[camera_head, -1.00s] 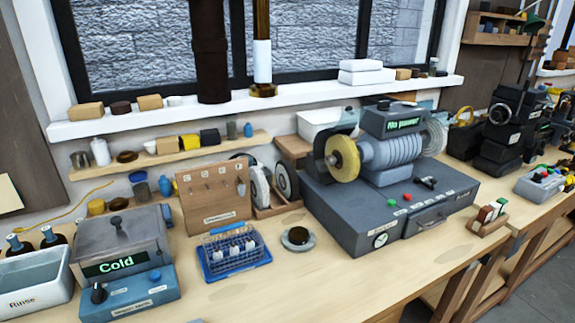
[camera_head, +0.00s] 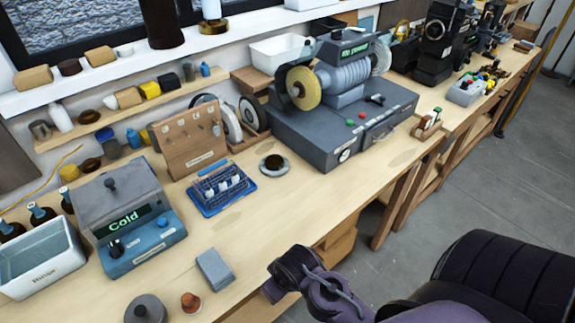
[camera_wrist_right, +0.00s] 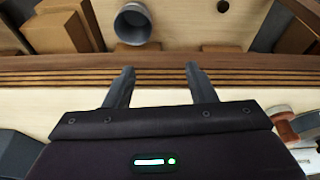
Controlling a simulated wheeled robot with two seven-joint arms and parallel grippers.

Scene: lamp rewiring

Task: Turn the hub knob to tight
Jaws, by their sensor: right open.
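No part labelled as a hub knob can be made out. The grey machine (camera_head: 300,125) at the back has a "No power" display (camera_head: 360,46). It carries a yellowish wheel (camera_head: 303,88) at its left and a pale wheel (camera_head: 380,60) at its right; any knob at their hubs is too small to tell. My right arm reaches in at the lower right of the head view, in front of the bench. In the right wrist view my right gripper (camera_wrist_right: 160,72) is open and empty, its fingers apart before a layered wooden edge. My left gripper is not in view.
The blue "Cold" unit (camera_head: 145,245), a white rinse tub (camera_head: 40,262) and a blue rack (camera_head: 222,190) stand on the bench (camera_head: 265,225). A grey block (camera_head: 214,268) lies near its front edge. A grey cup (camera_wrist_right: 132,24) and wooden blocks show in the wrist view.

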